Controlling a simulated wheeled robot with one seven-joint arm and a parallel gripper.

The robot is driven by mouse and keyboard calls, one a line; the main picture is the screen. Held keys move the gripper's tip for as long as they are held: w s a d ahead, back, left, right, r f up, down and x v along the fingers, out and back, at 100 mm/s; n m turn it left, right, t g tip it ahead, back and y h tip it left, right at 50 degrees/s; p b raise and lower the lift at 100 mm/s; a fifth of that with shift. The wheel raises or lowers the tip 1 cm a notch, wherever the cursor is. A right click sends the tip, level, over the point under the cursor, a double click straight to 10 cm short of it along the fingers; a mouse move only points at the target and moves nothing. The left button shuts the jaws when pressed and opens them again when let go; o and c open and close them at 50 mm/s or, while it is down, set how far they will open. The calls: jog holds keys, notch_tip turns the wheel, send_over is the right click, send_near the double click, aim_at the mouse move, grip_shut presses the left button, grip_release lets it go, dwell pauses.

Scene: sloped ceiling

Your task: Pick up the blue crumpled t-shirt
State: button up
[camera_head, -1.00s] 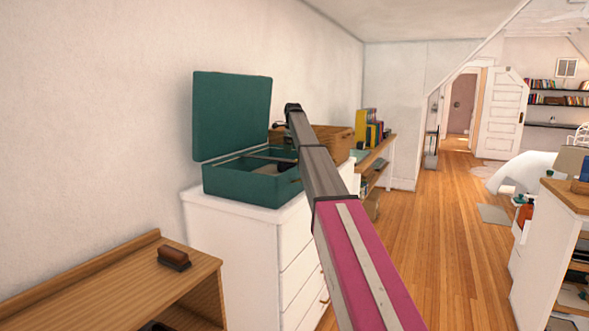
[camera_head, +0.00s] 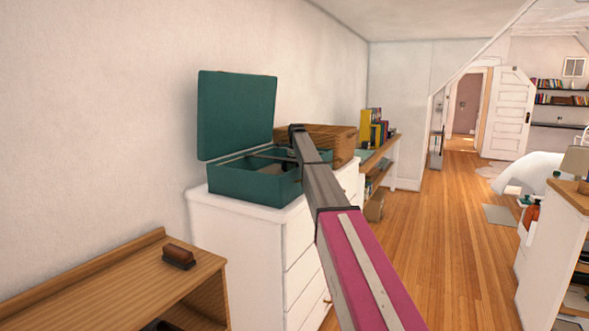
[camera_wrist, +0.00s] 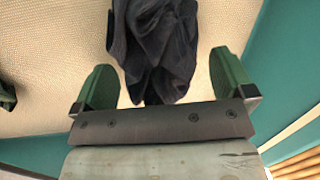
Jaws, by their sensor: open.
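A dark, blue-black crumpled cloth (camera_wrist: 155,45), which looks like the t-shirt, lies on a beige surface in the wrist view. My gripper (camera_wrist: 162,68) has its two green fingers spread, one on each side of the cloth's near end. I cannot tell whether they touch it. In the head view my arm reaches over the open teal case (camera_head: 250,188) on the white dresser, and my fingers are hidden. Teal walls beside the beige surface in the wrist view match this case. A dark shape shows inside the case in the head view, too small to identify.
The case's raised lid (camera_head: 237,115) stands at the left against the wall. A wooden box (camera_head: 335,140) stands behind the case on the white dresser (camera_head: 250,250). A wooden desk (camera_head: 110,280) with a brown stamp-like object (camera_head: 179,256) is nearer. Open floor lies right.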

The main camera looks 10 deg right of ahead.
jog(key=shift+c, duration=0.3)
jog(key=c, duration=0.9)
jog(key=shift+r, duration=0.15)
jog(key=shift+c, duration=0.2)
